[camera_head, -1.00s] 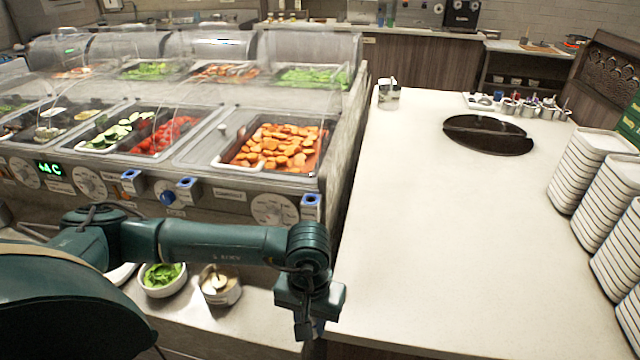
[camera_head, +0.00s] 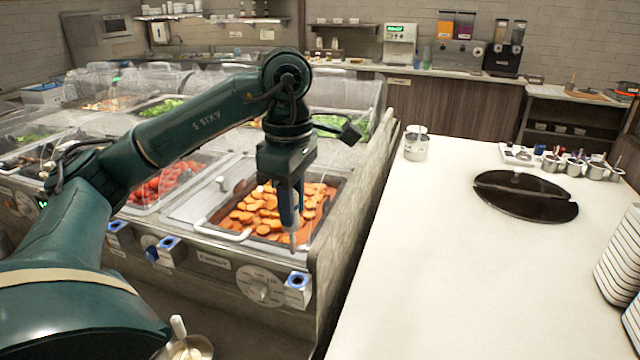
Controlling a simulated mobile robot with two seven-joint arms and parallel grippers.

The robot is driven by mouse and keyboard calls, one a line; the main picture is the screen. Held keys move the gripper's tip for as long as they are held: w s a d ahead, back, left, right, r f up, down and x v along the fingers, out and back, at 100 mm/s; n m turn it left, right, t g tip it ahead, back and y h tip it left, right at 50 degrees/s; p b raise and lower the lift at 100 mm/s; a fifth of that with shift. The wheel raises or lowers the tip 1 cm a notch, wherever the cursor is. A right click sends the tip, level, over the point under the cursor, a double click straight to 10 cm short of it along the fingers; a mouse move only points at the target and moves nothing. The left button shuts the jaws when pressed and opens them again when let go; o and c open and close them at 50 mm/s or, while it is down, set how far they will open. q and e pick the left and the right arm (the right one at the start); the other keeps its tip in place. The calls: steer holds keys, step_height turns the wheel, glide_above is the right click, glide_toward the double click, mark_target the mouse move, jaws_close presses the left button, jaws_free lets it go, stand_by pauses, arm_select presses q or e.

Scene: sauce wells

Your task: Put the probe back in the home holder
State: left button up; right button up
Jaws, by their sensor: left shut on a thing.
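My left gripper (camera_head: 289,190) points down above the well of sliced carrots (camera_head: 256,213). It is shut on the probe (camera_head: 290,222), which has a blue body and a thin tip pointing down. The tip is up and to the left of the nearest holder in the picture. Three grey holders with blue tops are on the counter's front panel: a right one (camera_head: 298,289), a middle one (camera_head: 170,251) and a left one (camera_head: 119,234). I cannot tell which is the home holder. My right gripper is not in view.
Clear curved guards (camera_head: 345,92) stand over the wells behind my arm. The white counter (camera_head: 430,270) at right is mostly bare, with a metal canister (camera_head: 416,145) and a dark round lid (camera_head: 525,196). Stacked dishes (camera_head: 620,255) stand at the right edge.

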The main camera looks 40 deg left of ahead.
mark_target(296, 231)
arm_select(q)
steer(key=shift+w, duration=0.4)
steer(key=shift+w+f, duration=0.15)
steer(key=shift+s+f+b, duration=0.3)
steer(key=shift+s+f, duration=0.1)
steer(key=shift+f, duration=0.2)
step_height(296, 231, down, 3)
steer(key=b, duration=0.2)
steer(key=shift+f+b, duration=0.2)
steer(key=shift+b, duration=0.1)
steer(key=shift+f+b, duration=0.3)
steer(key=shift+f, duration=0.1)
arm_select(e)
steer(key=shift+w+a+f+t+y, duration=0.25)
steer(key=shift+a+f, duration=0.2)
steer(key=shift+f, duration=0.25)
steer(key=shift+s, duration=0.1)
arm_select(q)
steer(key=shift+f, duration=0.1)
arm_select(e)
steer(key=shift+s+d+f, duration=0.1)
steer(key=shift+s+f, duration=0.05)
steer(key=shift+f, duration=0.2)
